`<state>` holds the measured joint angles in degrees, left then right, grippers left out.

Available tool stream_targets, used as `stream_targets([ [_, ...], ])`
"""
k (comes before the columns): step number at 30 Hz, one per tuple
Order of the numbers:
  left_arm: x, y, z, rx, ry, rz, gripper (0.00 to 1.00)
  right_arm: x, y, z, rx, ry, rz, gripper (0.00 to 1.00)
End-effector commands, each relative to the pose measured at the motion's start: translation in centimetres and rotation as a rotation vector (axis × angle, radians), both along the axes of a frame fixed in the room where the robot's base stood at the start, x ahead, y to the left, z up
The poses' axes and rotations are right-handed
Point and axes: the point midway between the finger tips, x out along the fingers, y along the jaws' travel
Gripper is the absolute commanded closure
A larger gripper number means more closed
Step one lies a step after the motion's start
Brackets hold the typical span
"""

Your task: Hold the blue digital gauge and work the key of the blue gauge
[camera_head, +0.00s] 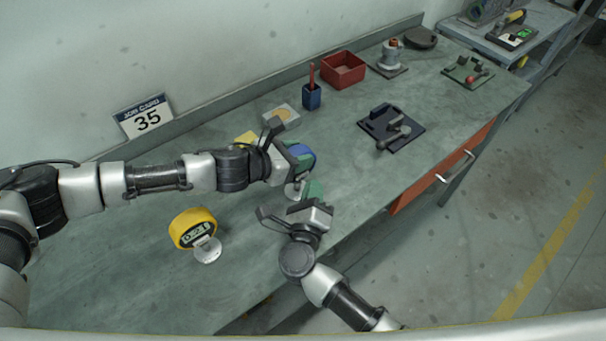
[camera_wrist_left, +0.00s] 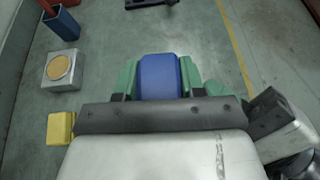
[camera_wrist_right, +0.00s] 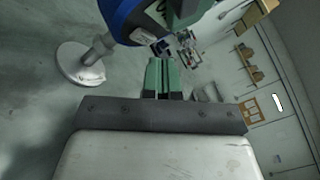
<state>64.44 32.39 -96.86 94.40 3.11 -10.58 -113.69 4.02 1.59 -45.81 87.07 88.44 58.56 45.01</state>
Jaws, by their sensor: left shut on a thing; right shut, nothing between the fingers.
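The blue digital gauge (camera_head: 302,157) is on the bench, partly hidden by my left gripper in the head view. My left gripper (camera_head: 292,152) is shut on it; in the left wrist view the blue body (camera_wrist_left: 162,76) sits between the green finger pads. In the right wrist view the gauge (camera_wrist_right: 122,18) shows its blue rim, a stem and a round metal foot (camera_wrist_right: 80,66). My right gripper (camera_head: 313,189) is shut and empty, just in front of the gauge. Its closed green fingertips (camera_wrist_right: 162,72) are close to the gauge's face; I cannot tell whether they touch it. The key is not clear to see.
A yellow digital gauge (camera_head: 193,228) stands at the front left. A dark fixture (camera_head: 391,130) lies to the right. A yellow block (camera_wrist_left: 61,128) lies near my left gripper.

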Motion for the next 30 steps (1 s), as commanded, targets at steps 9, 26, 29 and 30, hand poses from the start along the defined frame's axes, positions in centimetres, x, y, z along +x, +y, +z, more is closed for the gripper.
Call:
stream_targets([
  [9, 0.02, -0.02, 0.06, -0.001, -0.001, 0.0, 0.97, 0.47, 0.35, 0.05, 0.002, 0.0, -0.001, 1.0],
  [26, 0.02, -0.02, 0.06, -0.001, -0.001, 0.0, 0.97, 0.78, 0.53, 0.05, 0.0, 0.0, 0.0, 1.0],
  [29, 0.02, -0.02, 0.06, -0.001, -0.001, 0.0, 0.97, 0.88, 0.59, 0.05, 0.0, 0.0, 0.0, 1.0],
  [30, 0.02, -0.02, 0.06, -0.001, -0.001, 0.0, 0.97, 0.92, 0.61, 0.05, 0.0, 0.0, 0.0, 1.0],
])
